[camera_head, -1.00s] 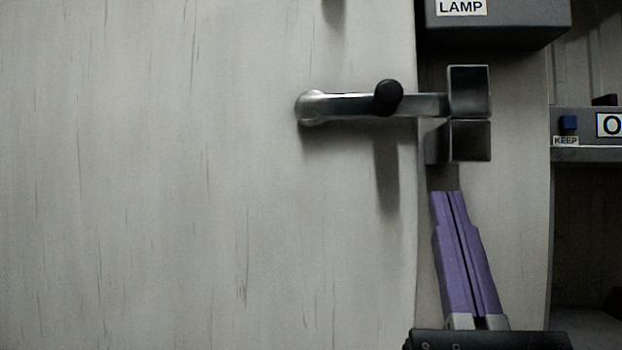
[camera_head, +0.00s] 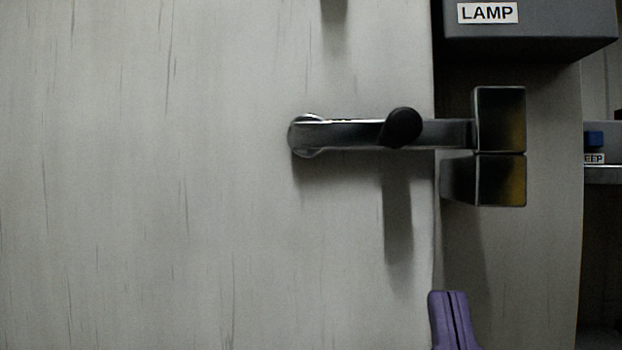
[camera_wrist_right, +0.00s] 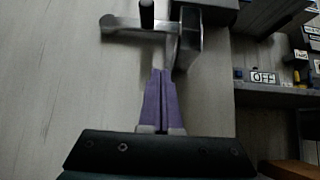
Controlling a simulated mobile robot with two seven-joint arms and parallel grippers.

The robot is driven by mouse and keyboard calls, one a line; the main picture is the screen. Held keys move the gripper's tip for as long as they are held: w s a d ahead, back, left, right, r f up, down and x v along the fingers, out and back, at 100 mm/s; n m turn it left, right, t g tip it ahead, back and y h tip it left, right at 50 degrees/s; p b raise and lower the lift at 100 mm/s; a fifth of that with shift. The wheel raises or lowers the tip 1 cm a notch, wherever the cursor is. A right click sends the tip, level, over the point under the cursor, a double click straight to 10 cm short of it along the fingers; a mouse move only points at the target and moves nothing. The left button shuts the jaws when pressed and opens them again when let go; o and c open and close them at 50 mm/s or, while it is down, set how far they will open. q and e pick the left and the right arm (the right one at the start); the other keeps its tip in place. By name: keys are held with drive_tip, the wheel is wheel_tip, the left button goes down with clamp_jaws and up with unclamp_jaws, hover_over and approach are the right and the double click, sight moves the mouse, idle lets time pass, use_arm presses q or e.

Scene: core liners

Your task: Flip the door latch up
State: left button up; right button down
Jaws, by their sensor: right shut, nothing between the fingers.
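The door latch is a metal bar (camera_head: 345,134) lying level across the pale door (camera_head: 150,200). Its round pivot is at the left end, and a black knob (camera_head: 404,127) sticks out from it. Its right end sits at a metal catch of two blocks (camera_head: 500,180) on the frame beside the door. The latch bar also shows in the right wrist view (camera_wrist_right: 128,30). My right gripper (camera_head: 447,294) has purple fingers, shut and empty, below the catch and apart from it. It also shows in the right wrist view (camera_wrist_right: 161,72). My left gripper is not in view.
A dark box labelled LAMP (camera_head: 530,30) juts out above the catch. Shelves with a blue block (camera_head: 595,139) stand at the right. An OFF label (camera_wrist_right: 263,77) shows in the right wrist view. The door left of the latch is clear.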

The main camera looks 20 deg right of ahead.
approach(435, 184)
drive_tip(key=x, duration=0.4)
drive_tip(key=shift+w+a+r, duration=0.15)
drive_tip(key=shift+w+a, duration=0.05)
drive_tip(key=shift+w, duration=0.2)
wheel_tip(435, 184, up, 3)
drive_tip(key=shift+f+p, duration=0.2)
drive_tip(key=shift+p, duration=0.35)
drive_tip(key=shift+r, duration=0.65)
